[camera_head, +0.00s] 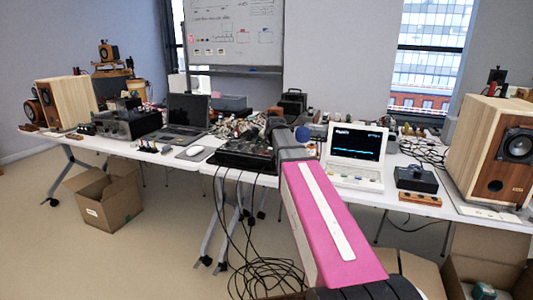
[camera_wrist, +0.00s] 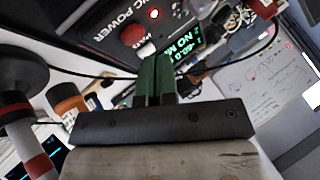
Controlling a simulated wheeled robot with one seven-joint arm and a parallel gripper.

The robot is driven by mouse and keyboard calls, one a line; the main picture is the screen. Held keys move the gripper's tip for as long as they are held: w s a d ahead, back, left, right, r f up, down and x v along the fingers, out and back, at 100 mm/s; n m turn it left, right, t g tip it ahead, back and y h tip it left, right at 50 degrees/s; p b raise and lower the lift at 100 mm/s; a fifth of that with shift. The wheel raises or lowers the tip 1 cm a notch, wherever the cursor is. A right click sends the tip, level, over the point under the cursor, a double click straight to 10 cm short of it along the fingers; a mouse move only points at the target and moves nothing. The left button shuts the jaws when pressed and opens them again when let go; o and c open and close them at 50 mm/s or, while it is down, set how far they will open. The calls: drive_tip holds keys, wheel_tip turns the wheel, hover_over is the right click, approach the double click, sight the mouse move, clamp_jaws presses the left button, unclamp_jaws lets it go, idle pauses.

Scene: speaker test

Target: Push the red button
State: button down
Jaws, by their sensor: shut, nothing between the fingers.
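In the wrist view, a black device panel (camera_wrist: 95,30) carries white lettering that ends in "NIC POWER". A rounded red button (camera_wrist: 133,36) stands out from this panel, and a small glowing red spot (camera_wrist: 154,14) is above it. My gripper (camera_wrist: 156,58) has its two green fingers together and empty, their tips just below and to the right of the red button. I cannot tell whether they touch anything. In the head view, my pink arm reaches over the table to the black device (camera_head: 238,160); the button cannot be made out there.
A lit green display (camera_wrist: 187,45) is right beside the fingertips. A white oscilloscope (camera_head: 355,172) stands to the right of my arm and a laptop (camera_head: 187,112) to the left. Cables hang below the table (camera_head: 210,168).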

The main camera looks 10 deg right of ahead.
sight(268, 152)
drive_tip(key=shift+f, duration=0.1)
idle(0.5)
drive_tip(key=shift+f, duration=0.35)
drive_tip(key=shift+f, duration=0.45)
idle(0.8)
drive_tip(key=shift+r, duration=0.95)
drive_tip(key=shift+r, duration=0.1)
drive_tip(key=shift+r, duration=2.85)
